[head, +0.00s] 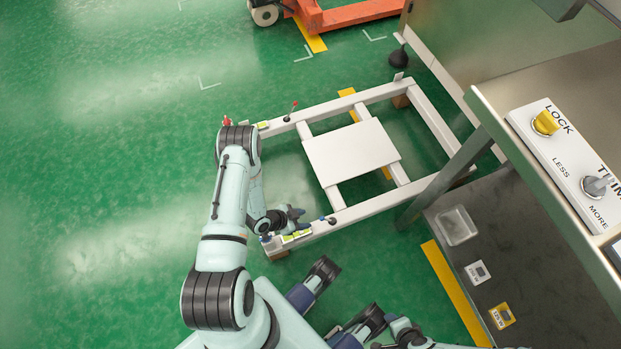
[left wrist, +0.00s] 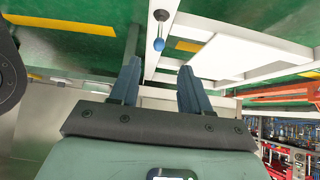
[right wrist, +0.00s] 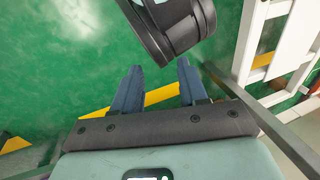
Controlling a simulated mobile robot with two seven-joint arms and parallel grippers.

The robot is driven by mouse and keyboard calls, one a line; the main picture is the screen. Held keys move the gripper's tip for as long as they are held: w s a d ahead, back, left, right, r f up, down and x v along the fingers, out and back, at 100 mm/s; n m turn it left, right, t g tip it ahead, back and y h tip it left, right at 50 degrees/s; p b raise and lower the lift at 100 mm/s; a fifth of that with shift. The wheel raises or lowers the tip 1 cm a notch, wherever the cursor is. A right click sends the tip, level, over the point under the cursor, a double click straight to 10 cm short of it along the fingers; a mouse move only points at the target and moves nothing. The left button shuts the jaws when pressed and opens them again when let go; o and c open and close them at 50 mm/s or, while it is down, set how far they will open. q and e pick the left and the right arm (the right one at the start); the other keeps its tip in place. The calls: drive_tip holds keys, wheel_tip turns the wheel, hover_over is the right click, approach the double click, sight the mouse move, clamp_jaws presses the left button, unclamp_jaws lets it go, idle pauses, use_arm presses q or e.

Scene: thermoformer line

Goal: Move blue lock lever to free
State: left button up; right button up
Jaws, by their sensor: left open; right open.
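The blue lock lever (head: 331,220) sits on the near beam of the white frame (head: 365,209). In the left wrist view its blue ball knob (left wrist: 159,44) and short stem show just beyond the fingertips, about centred between them. My left gripper (head: 301,214) is over the near beam, to the left of the lever; in the left wrist view its fingers (left wrist: 158,75) are open with nothing between them, apart from the knob. My right gripper (right wrist: 157,82) is open and empty above the green floor, low and away from the frame.
A white plate (head: 350,152) lies across the frame's middle. Red levers (head: 294,105) stand on the far beam. The steel machine with a lock and trim panel (head: 570,150) rises at right. An orange pallet jack (head: 345,14) is at the back. Floor at left is clear.

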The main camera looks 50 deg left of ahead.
use_arm(q)
drive_tip(key=v, duration=0.2)
drive_tip(key=shift+s+a+r, duration=0.1)
drive_tip(key=shift+s+r, duration=0.1)
drive_tip(key=shift+s, duration=0.05)
use_arm(e)
drive_tip(key=shift+s+a+r, duration=0.3)
drive_tip(key=shift+s+r, duration=0.15)
drive_tip(key=shift+s, duration=0.15)
